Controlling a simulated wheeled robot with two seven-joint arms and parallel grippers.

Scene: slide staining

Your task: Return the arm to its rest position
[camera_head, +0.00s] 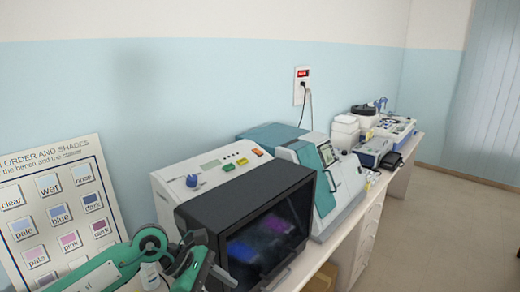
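My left arm, green with dark joints, comes in at the bottom left, bent in front of the bench. Its end, where my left gripper (196,266) seems to be, is in front of the left side of the dark-fronted box. The fingers do not show clearly, so I cannot tell whether they are open or shut, or whether they hold anything. My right gripper and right arm are out of view.
A dark-fronted box (250,215) stands close to my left arm, before a white machine with buttons (205,175). A shade chart (55,210) leans at the left. A white-and-teal machine (325,175) and smaller devices (375,145) line the bench. Open floor (445,220) lies right.

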